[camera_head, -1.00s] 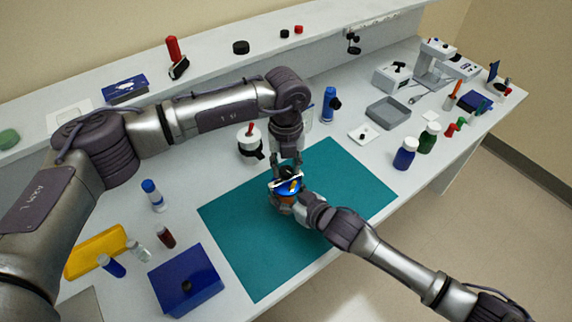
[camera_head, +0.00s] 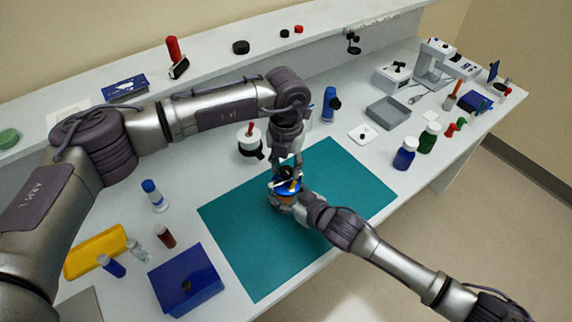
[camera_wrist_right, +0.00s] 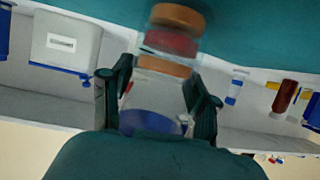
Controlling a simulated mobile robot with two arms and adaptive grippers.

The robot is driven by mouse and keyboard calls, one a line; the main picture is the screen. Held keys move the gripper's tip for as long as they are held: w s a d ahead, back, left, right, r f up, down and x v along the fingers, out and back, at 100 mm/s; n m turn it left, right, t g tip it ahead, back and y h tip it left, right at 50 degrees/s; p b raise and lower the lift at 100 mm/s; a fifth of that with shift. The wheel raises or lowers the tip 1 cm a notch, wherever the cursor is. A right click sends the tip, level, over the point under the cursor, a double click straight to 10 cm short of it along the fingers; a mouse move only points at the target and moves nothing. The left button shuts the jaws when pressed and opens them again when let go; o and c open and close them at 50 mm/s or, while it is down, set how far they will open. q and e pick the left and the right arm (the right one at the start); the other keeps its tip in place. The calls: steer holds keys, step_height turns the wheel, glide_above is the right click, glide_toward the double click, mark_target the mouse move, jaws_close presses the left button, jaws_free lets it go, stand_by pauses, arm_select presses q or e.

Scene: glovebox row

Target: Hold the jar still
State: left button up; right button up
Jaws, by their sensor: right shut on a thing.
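The jar (camera_head: 287,189), with a blue top and an orange body, is held upright over the teal mat (camera_head: 330,215). In the right wrist view the jar (camera_wrist_right: 165,66) sits between the two fingers, with orange and red bands and a blue part (camera_wrist_right: 150,122) low in the picture. My right gripper (camera_head: 284,200) is shut on the jar from the front right. My left gripper (camera_head: 288,171) points down right at the jar's top. Its fingertips are small and partly merged with the dark and orange marks there, so its opening is unclear.
A white pot with a red knob (camera_head: 250,146) stands behind the mat. A blue box (camera_head: 187,281), a yellow case (camera_head: 95,250) and small vials are at the left. A grey tray (camera_head: 388,113) and bottles (camera_head: 405,153) are at the right. Much of the mat is clear.

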mark_target(286, 169)
arm_select(q)
steer(key=shift+o, duration=1.2)
steer(key=shift+r, duration=0.1)
step_height(286, 169, up, 12)
arm_select(e)
steer(key=o, duration=1.5)
steer(key=shift+o, duration=0.2)
